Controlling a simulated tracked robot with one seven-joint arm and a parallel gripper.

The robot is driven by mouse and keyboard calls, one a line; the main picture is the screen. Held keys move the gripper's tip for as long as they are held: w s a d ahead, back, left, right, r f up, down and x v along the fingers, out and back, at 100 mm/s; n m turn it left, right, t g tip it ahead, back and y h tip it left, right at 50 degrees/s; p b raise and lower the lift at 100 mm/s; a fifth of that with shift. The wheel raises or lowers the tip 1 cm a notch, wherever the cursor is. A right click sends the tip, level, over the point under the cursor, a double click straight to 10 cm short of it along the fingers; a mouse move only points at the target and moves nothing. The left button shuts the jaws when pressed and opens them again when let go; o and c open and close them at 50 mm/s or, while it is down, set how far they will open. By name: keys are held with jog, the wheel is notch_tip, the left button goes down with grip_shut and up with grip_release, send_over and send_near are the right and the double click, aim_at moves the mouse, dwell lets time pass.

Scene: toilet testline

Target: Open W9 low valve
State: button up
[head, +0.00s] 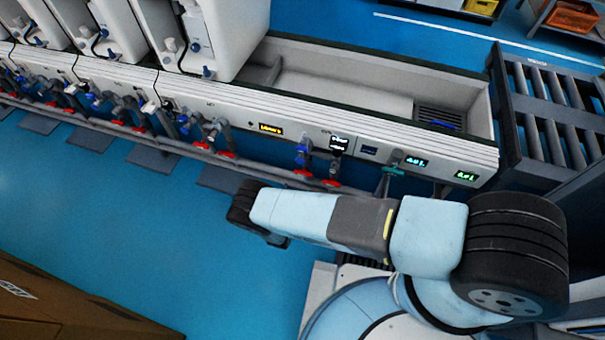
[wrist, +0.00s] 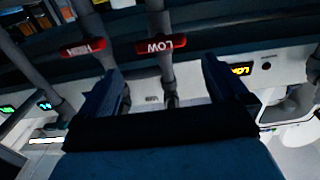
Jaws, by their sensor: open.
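In the wrist view, a red valve handle marked LOW (wrist: 160,44) lies across a grey vertical pipe, with its lettering upside down. It is beyond my gripper (wrist: 163,70), roughly in line with the gap between the two dark blue fingers. The fingers are apart, with nothing held between them. A second red handle marked HIGH (wrist: 83,46) lies across the neighbouring pipe. No W9 label is readable. In the head view, small red handles (head: 303,172) show low on the bench front. My gripper end (head: 248,207) is in front of them, its fingertips unclear.
A bench front (head: 370,139) carries pipes, blue fittings and lit displays, including a yellow one (head: 270,129). White toilet tanks (head: 215,35) stand on the left. A cardboard box (head: 70,305) is at lower left. Blue floor (head: 110,210) between is open.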

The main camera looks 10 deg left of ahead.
aim_at(302, 175)
jog(key=w, duration=1)
jog(key=shift+w+d, duration=0.25)
jog(key=shift+d, duration=0.1)
jog(key=shift+c, duration=0.3)
jog(key=c, duration=0.6)
